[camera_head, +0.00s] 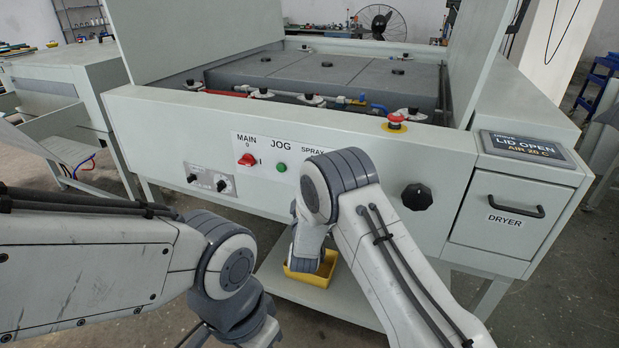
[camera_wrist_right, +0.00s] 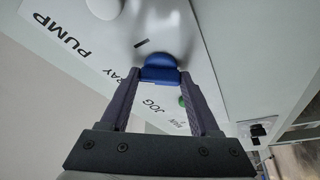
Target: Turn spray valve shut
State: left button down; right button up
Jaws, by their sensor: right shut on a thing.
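The spray valve's blue handle (camera_wrist_right: 160,75) shows in the right wrist view, on a pale panel beside the partly hidden SPRAY lettering. My right gripper (camera_wrist_right: 160,80) is shut on this handle, with one dark finger on each side. A short dark mark sits on the panel just beyond the handle. In the head view the SPRAY label (camera_head: 312,151) shows on the machine's front panel, but my right arm hides the valve and the gripper there. My left arm reaches in from the left, and its gripper is out of the picture.
A red MAIN switch (camera_head: 247,160) and a green JOG button (camera_head: 281,167) sit left of the valve. A black knob (camera_head: 417,196) and the DRYER drawer (camera_head: 505,219) are to the right. A yellow tray (camera_head: 312,272) lies below. The lid stands open.

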jog(key=shift+s+r+n+g+y+p, duration=0.1)
jog(key=shift+n+g+y+p, duration=0.4)
jog(key=shift+n+p, duration=0.9)
jog(key=shift+r+n+g+y+p, duration=0.1)
jog(key=shift+n+g+y+p, duration=0.4)
jog(key=shift+n, duration=1.7)
jog(key=shift+g, duration=0.3)
jog(key=o, duration=1.4)
jog(key=shift+c, duration=0.2)
jog(key=s+b, duration=0.1)
jog(key=s, duration=0.9)
jog(key=shift+s+a, duration=0.25)
jog(key=shift+a, duration=0.05)
